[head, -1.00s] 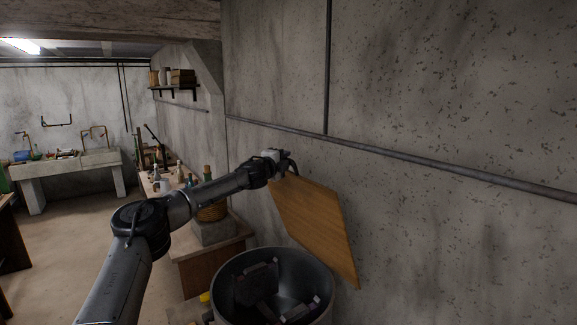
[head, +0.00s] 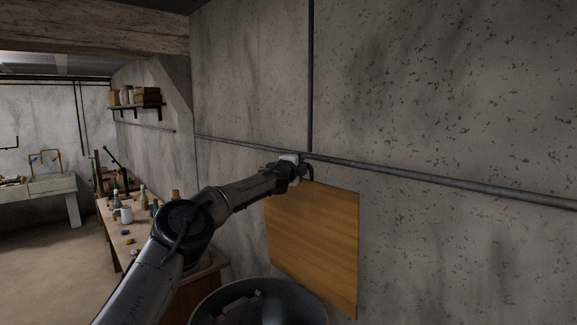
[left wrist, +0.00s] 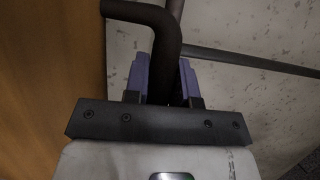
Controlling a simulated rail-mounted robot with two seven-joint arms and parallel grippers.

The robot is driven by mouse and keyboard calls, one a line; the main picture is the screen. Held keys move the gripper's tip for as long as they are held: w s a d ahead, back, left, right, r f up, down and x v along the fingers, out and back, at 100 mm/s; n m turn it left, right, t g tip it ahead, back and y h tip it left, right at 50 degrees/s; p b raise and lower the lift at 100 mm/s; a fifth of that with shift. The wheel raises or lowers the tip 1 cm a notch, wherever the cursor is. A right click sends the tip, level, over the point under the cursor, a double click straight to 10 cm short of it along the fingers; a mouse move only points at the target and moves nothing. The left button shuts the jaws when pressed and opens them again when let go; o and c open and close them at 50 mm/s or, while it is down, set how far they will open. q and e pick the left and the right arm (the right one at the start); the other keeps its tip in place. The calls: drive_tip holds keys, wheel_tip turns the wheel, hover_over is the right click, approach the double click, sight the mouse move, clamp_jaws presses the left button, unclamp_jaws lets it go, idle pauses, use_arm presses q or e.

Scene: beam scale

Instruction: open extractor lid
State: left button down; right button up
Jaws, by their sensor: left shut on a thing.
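The extractor lid is a square wooden board (head: 318,245) held up near the concrete wall, tilted well off the metal drum (head: 203,303), whose mouth is open. My left gripper (head: 306,170) is at the lid's top edge. In the left wrist view the gripper (left wrist: 163,85) is shut on a dark bent handle (left wrist: 150,25). The wooden lid (left wrist: 45,75) fills the left side of that view. Dark parts show inside the drum; its lower part is cut off by the picture edge. My right gripper is not in view.
A wall pipe (head: 430,183) runs just behind the gripper. A wooden bench (head: 117,230) with bottles and a mug (head: 126,214) stands left of my arm. A shelf (head: 137,107) hangs above it. Open floor lies at the far left.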

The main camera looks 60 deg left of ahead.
use_arm(q)
drive_tip(key=shift+w+a+r, duration=0.1)
drive_tip(key=shift+w+r, duration=0.05)
drive_tip(key=shift+w, duration=0.05)
idle(0.3)
drive_tip(key=c, duration=1)
unclamp_jaws()
drive_tip(key=shift+w, duration=0.15)
drive_tip(key=shift+o, duration=0.2)
drive_tip(key=shift+b+v, duration=1.1)
drive_tip(key=b+v, duration=0.4)
drive_tip(key=v, duration=0.7)
drive_tip(key=shift+s+d+b, duration=0.25)
drive_tip(key=shift+s+b, duration=0.05)
